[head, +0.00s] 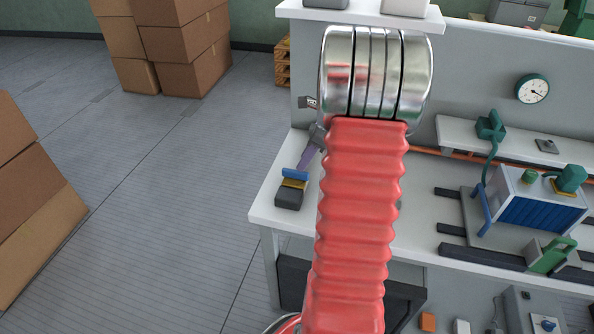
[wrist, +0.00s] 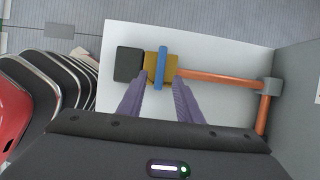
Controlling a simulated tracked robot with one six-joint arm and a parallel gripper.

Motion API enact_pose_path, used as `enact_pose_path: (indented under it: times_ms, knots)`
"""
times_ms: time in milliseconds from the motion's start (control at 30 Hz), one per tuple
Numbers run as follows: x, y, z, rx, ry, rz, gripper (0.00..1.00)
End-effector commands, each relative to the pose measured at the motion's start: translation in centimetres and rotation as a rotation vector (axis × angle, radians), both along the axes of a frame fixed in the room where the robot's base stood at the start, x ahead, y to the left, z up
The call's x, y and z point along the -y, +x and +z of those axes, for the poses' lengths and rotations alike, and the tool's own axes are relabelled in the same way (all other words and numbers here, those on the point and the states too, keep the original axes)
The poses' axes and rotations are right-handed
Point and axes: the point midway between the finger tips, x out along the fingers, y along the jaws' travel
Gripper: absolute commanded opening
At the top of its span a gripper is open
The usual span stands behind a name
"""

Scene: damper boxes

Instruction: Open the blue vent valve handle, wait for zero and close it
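The blue handle (wrist: 160,66) is a straight bar on a brass-coloured valve body (wrist: 149,60). In the wrist view it lies crosswise to the orange-brown pipe (wrist: 215,78). A dark block (wrist: 128,64) sits at the valve's left end. My gripper (wrist: 160,80) has its two purple fingers apart, with the tips on either side of the handle's lower end and gaps showing. In the head view the blue handle (head: 295,174) is near the bench's left edge, with my gripper (head: 303,167) just above and right of it.
A round white-faced dial (head: 533,89) hangs on the grey panel. A blue-finned machine (head: 540,200) stands on the bench (head: 268,204) at right. Cardboard boxes (head: 187,58) stand on the floor. My red arm hides the bench's middle. A grey wall (wrist: 300,100) borders the wrist view's right side.

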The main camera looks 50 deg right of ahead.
Motion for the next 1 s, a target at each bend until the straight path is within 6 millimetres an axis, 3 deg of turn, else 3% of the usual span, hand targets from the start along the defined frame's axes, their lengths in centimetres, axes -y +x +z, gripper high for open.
enact_pose_path:
  times_ms: [200,400,767,1000]
  knots:
    - [-0.7,1.1,-3.3,-0.003,0.003,0.002,0.32]
    - [-1.0,1.9,-5.2,-0.001,0.0,0.001,0.32]
    - [-1.1,2.1,-5.6,-0.001,-0.001,0.001,0.32]
    - [-1.1,2.1,-5.6,-0.001,0.0,0.001,0.17]
